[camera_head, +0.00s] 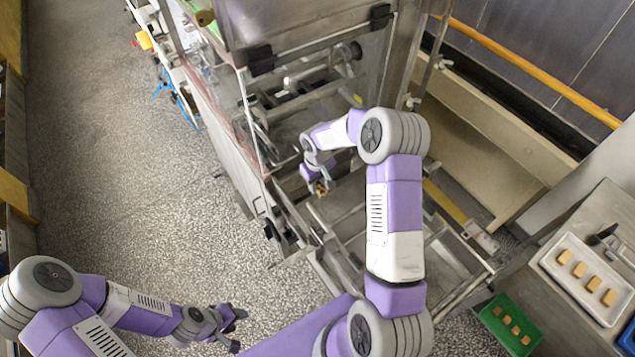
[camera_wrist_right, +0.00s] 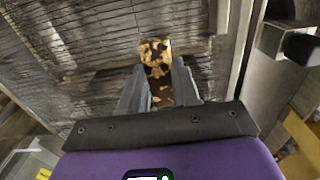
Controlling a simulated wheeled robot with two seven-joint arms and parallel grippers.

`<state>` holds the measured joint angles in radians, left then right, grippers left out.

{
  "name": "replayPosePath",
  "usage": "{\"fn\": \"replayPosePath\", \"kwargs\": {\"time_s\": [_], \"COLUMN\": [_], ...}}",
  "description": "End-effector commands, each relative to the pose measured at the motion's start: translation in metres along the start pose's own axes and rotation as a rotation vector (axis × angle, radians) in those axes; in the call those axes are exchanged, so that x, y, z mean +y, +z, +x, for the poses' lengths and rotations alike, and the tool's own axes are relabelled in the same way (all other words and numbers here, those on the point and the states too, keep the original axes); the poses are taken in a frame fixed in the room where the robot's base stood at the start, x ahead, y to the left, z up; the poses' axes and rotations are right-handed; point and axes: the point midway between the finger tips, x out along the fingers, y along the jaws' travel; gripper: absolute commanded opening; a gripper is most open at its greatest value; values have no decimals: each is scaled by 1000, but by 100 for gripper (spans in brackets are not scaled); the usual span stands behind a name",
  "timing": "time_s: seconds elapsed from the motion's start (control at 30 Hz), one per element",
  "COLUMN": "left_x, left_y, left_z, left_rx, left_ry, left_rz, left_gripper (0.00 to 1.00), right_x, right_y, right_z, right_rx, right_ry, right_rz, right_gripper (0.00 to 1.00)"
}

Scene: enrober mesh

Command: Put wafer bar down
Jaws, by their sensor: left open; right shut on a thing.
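My right gripper (camera_head: 321,187) is inside the steel machine frame, shut on a wafer bar. In the right wrist view the bar (camera_wrist_right: 155,52) is brown with pale nutty pieces, and its end sticks out past the fingers (camera_wrist_right: 158,85). Behind it lies a grey wire mesh (camera_wrist_right: 75,60); I cannot tell whether the bar touches it. In the head view the held bar (camera_head: 321,188) is small and partly hidden by the fingers. My left gripper (camera_head: 238,328) is open and empty above the speckled floor at the lower left.
A white tray (camera_head: 548,262) with several tan bars lies on the steel table at the right. A green tray (camera_head: 486,312) with several bars is at the lower right. Steel rails and a clear panel (camera_head: 245,120) surround my right forearm.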

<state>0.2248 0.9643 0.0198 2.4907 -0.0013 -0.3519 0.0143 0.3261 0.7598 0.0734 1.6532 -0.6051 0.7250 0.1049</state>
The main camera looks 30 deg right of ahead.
Motion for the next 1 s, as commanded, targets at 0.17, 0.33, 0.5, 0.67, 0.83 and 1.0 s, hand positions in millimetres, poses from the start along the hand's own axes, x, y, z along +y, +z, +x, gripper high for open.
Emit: {"fn": "replayPosePath", "kwargs": {"time_s": [0.17,0.33,0.5,0.67,0.83,1.0], "left_x": [-1,-1,-1,1,-1,-1], "left_y": [0,0,0,0,0,0], "left_z": [3,3,3,-2,2,3], "left_rx": [0,0,0,0,0,0], "left_ry": [0,0,0,0,0,0], "left_rz": [0,0,0,0,0,0], "left_gripper": [43,43,43,43,43,43], "right_x": [0,0,0,0,0,0], "right_y": [0,0,0,0,-1,-1], "right_z": [3,2,2,-3,-32,-70], "right_rx": [0,0,0,0,6,5], "right_ry": [0,0,0,0,1,1], "right_rz": [0,0,-1,0,-1,-1], "right_gripper": [39,56,56,56,56,56]}}
